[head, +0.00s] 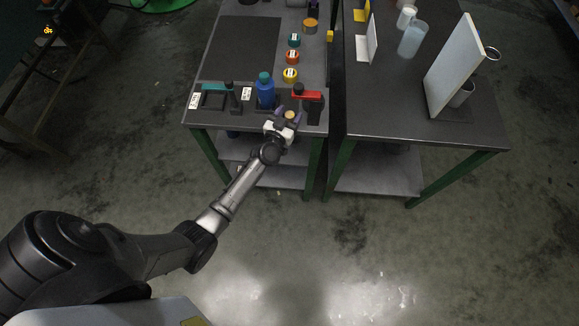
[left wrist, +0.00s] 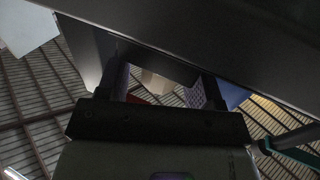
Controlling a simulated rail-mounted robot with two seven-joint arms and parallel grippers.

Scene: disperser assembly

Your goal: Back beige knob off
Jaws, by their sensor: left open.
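The beige knob (head: 290,115) shows at the front edge of the left table, in front of the red-topped dark fixture. My left gripper (head: 288,113) is open, and its purple-tipped fingers stand on either side of the knob. In the left wrist view, a beige face, likely the knob (left wrist: 155,82), shows between the two open fingers of the left gripper (left wrist: 163,86). Whether either finger touches the knob cannot be told. The knob's mount is mostly hidden. My right gripper is not in view.
A blue bottle (head: 265,90) with a teal cap stands left of the gripper. A red-topped dark fixture (head: 307,95) is close behind it. Several coloured jars, including a yellow one (head: 290,75), stand farther back. The right table holds a tilted white board (head: 456,65).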

